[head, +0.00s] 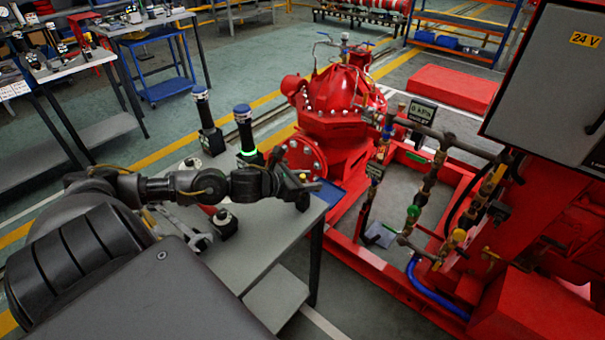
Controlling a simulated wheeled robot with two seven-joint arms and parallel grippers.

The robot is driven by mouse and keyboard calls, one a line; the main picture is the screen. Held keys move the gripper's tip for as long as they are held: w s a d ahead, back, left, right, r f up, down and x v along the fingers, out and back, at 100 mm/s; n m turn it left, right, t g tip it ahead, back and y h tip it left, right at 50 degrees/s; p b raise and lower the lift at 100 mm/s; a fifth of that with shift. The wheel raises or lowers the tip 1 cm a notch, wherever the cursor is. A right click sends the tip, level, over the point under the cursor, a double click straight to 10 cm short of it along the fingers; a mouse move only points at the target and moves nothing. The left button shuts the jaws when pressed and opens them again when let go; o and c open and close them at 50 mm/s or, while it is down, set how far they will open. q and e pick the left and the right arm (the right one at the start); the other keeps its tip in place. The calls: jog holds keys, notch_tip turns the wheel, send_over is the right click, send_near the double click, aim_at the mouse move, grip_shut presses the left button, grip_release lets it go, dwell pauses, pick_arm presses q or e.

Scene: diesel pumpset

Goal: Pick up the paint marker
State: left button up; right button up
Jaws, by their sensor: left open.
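My left arm comes in from the left over a grey worktable (262,243). My left gripper (308,188) is open above the table's right edge, near the red pump. I cannot make out the paint marker; it may be too small or hidden behind my arm. Grey metal tools (190,228) lie on the table under my forearm, partly covered by it. My right gripper is not in view.
Two black cylinders with blue tops, one (206,120) plain and one (244,132) with a green glowing ring, stand behind my arm. A small black device (225,222) sits before it. The red pump (340,110), pipework (415,205) and grey cabinet (550,85) block the right.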

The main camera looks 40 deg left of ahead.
pick_arm(q)
grip_shut()
notch_tip(320, 180, up, 10)
dwell(0.7)
